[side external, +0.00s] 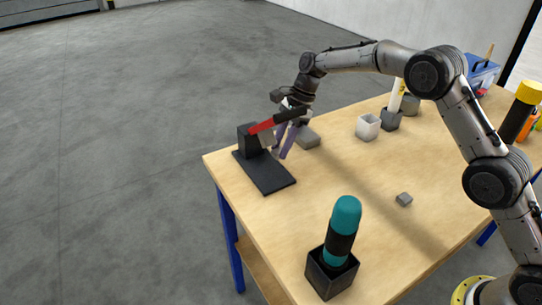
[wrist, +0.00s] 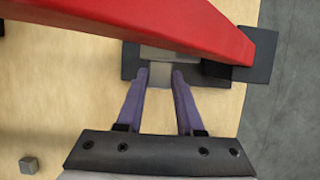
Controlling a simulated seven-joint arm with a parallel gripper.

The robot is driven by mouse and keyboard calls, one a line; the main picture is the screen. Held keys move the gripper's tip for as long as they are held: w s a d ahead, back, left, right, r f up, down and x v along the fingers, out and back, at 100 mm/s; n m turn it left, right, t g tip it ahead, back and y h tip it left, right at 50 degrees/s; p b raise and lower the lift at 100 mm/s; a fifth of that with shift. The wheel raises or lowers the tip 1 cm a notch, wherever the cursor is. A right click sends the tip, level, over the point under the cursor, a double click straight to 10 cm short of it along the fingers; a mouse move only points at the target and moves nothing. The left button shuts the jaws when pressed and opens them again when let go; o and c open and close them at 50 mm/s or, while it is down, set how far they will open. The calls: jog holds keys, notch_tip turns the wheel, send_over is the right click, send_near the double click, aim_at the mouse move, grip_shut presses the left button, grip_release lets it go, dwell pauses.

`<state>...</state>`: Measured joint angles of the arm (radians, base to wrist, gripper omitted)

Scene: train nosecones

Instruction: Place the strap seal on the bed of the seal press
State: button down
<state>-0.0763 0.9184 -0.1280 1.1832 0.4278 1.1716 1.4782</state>
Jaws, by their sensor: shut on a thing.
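The seal press (side external: 268,172) stands at the table's far left corner, with a flat black bed, a black upright and a red lever (side external: 261,126). My gripper (side external: 279,151) is at the right side of the press, its purple fingers pointing down close to the press's grey head (side external: 266,140). In the wrist view my gripper (wrist: 160,78) is shut on a small light-grey piece, seemingly the strap seal (wrist: 160,76). It appears over or near the black bed (wrist: 131,62); its height is unclear. The red lever (wrist: 190,22) crosses above the fingertips. The seal is not clear in the side view.
A grey block (side external: 307,138) lies right of my gripper. A small grey cube (side external: 404,199) lies mid-table. A teal-and-black tool (side external: 342,228) stands in a black holder (side external: 331,275) at the front. A white cup (side external: 368,127) stands farther back. The table between them is clear.

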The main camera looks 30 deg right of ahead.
aim_at(274, 152)
jog(key=a+f, duration=0.2)
jog(key=a, duration=0.1)
jog(key=shift+a+f, duration=0.15)
jog(key=shift+f, duration=0.05)
jog(key=shift+f, duration=0.15)
jog(key=shift+f, duration=0.35)
jog(key=shift+f, duration=0.1)
jog(key=c, duration=0.5)
grip_release()
jog(key=shift+c, duration=0.2)
